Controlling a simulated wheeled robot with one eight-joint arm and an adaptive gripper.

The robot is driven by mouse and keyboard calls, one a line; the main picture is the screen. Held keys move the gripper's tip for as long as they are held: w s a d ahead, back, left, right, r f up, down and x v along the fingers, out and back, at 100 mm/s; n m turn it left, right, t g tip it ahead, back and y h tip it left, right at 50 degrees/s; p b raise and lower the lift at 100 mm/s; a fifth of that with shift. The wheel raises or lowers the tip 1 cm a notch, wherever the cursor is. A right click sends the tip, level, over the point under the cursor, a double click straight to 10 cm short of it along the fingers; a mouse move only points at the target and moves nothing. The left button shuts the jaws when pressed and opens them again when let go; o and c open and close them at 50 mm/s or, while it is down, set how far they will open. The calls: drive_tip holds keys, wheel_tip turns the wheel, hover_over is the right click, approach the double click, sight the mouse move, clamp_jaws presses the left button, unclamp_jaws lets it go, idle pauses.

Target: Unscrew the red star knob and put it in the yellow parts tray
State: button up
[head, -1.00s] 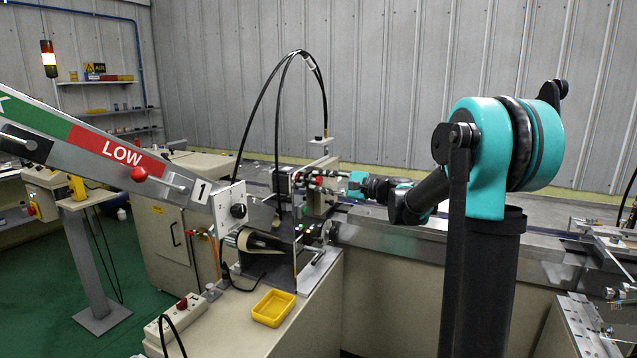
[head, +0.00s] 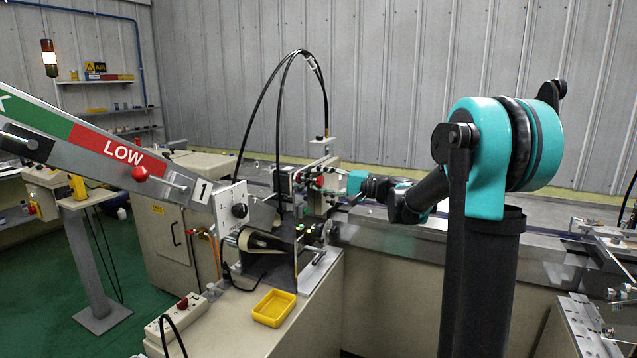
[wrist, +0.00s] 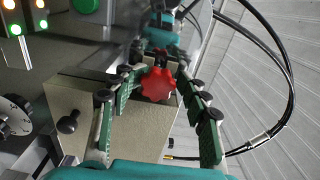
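The red star knob (wrist: 158,84) shows in the wrist view between the two green fingers of my gripper (wrist: 155,76), near their far ends. A narrow gap shows on each side of it, so the fingers look open around or just in front of it; depth is hard to judge. In the head view the knob (head: 319,181) is a small red spot on the machine, just left of my gripper (head: 335,183). The yellow parts tray (head: 266,320) sits on the beige bench top in front of the machine and looks empty.
A beige box with a black knob (wrist: 68,124) lies beside my left finger in the wrist view. Black cables (head: 279,130) arch above the machine. A power strip (head: 176,318) lies left of the tray. The slanted LOW arm (head: 110,148) reaches in from the left.

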drive_tip(key=shift+s+f, duration=0.1)
drive_tip(key=shift+d+m, duration=0.1)
drive_tip(key=shift+m, duration=1.1)
drive_tip(key=m, duration=0.4)
drive_tip(key=shift+s+m, duration=0.1)
drive_tip(key=shift+m, duration=0.3)
drive_tip(key=m, duration=0.7)
drive_tip(key=shift+s+d, duration=0.15)
drive_tip(key=shift+s, duration=0.1)
drive_tip(key=shift+r+m, duration=0.2)
drive_tip(key=shift+m, duration=0.4)
drive_tip(key=m, duration=0.1)
drive_tip(key=w+m, duration=0.1)
drive_tip(key=shift+f+m, duration=0.3)
drive_tip(key=shift+f, duration=0.05)
drive_tip(key=m, duration=0.4)
drive_tip(key=shift+s+m, duration=0.15)
drive_tip(key=shift+m, duration=0.15)
drive_tip(key=m, duration=0.5)
drive_tip(key=shift+r, duration=0.15)
drive_tip(key=shift+o, duration=0.2)
